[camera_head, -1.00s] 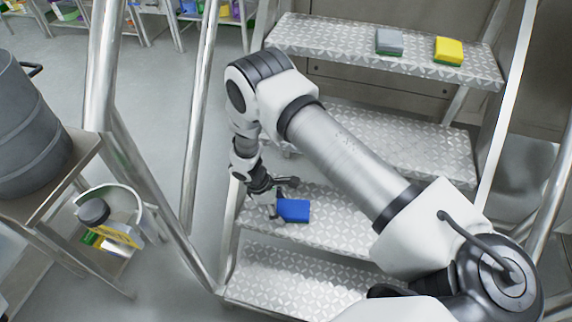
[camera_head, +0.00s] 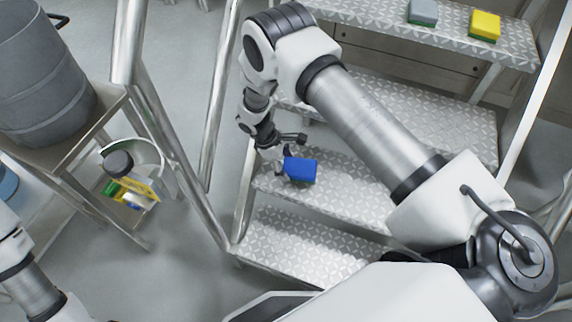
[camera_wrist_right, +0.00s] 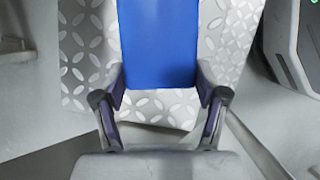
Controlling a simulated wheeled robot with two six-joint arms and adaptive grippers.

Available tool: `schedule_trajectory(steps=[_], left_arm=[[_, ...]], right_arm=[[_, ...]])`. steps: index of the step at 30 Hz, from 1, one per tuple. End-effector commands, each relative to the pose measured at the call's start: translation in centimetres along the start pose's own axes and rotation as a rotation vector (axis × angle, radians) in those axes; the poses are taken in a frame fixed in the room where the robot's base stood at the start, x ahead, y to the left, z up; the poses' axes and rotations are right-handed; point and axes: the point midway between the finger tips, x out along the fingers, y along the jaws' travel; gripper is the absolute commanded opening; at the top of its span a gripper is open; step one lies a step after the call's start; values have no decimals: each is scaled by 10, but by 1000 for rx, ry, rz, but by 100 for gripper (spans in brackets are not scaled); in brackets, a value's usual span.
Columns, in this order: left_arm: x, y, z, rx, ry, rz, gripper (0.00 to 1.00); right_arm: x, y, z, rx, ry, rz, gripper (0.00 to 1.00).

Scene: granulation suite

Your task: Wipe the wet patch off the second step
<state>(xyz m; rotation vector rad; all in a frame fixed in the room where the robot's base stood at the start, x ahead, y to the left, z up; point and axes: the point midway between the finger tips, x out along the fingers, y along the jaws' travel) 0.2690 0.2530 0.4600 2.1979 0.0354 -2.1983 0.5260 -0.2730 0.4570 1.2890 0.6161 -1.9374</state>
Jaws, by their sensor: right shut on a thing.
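My right gripper (camera_head: 287,158) is shut on a blue sponge (camera_head: 301,169) near the left end of the second step (camera_head: 345,205). In the right wrist view, the gripper's two fingers (camera_wrist_right: 160,92) are on either side of the blue sponge (camera_wrist_right: 158,40), with the patterned metal tread (camera_wrist_right: 85,60) behind it. I cannot tell whether the sponge touches the tread. I cannot make out a wet patch; the sponge and arm cover part of the step. Part of my left arm shows at the lower left, its gripper out of frame.
A grey sponge (camera_head: 423,11) and a yellow sponge (camera_head: 485,25) sit on the top step (camera_head: 450,40). Metal rails (camera_head: 165,150) flank the steps.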

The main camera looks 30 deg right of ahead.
Motion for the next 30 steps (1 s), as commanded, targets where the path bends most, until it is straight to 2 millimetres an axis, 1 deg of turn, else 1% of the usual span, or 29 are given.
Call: schedule_trajectory(steps=[1, 6, 9, 17, 25, 30], left_arm=[[-10, 0, 0, 0, 0, 0, 97], [-25, 0, 0, 0, 0, 0, 97], [-27, 0, 0, 0, 0, 0, 97], [-26, 0, 0, 0, 0, 0, 97], [-50, 0, 0, 0, 0, 0, 97], [-49, 0, 0, 0, 0, 0, 97]], right_arm=[[-11, 0, 4, 0, 0, 0, 51], [-28, 0, 12, 0, -1, -1, 51], [-31, 0, 13, 0, -1, -1, 51], [-31, 0, 13, 0, -1, 0, 51], [-58, 0, 24, 0, 0, 0, 51], [-58, 0, 24, 0, -1, -1, 51]])
